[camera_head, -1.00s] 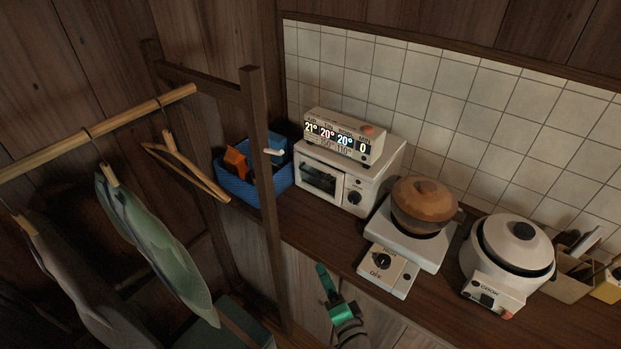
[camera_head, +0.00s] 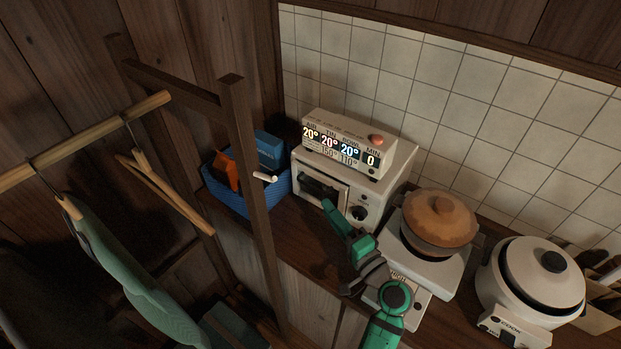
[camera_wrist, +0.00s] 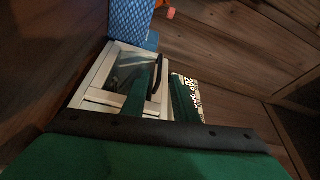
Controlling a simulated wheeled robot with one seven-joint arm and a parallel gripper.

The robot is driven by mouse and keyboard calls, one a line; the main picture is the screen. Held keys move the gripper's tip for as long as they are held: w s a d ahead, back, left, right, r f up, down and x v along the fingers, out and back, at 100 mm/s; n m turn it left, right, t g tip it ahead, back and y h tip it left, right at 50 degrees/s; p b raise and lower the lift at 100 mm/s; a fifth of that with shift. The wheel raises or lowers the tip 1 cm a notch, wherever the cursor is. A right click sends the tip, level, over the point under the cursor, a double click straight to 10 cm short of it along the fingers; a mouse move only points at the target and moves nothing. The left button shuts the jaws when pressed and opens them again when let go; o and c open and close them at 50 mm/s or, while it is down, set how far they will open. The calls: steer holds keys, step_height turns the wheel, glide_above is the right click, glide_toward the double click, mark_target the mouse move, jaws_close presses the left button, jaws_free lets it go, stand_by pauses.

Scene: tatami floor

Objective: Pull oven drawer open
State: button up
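The white toaster oven (camera_head: 366,207) stands on the counter with its glass-fronted door (camera_head: 318,187) facing front-left; the door looks shut. In the wrist view the door's glass (camera_wrist: 128,70) shows in a white frame, with a dark handle bar (camera_wrist: 158,77) along one side. My gripper (camera_head: 338,218) is in front of the oven, near its door and knob. In the wrist view my gripper (camera_wrist: 164,88) has two green fingers spread apart. The handle appears near the gap between them; I cannot tell whether they touch it.
A display box (camera_head: 342,146) sits on the oven. A blue basket (camera_head: 232,197) stands left of it, behind a wooden rack post (camera_head: 248,150). A hot plate with a brown pot (camera_head: 438,222) and a rice cooker (camera_head: 530,280) stand to the right. Clothes hang at left.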

mark_target(311, 186)
steer(key=x, duration=1)
steer(key=shift+w+a, duration=0.15)
steer(key=shift+w, duration=0.05)
steer(key=shift+c, duration=0.2)
jaws_close()
stand_by(1.0)
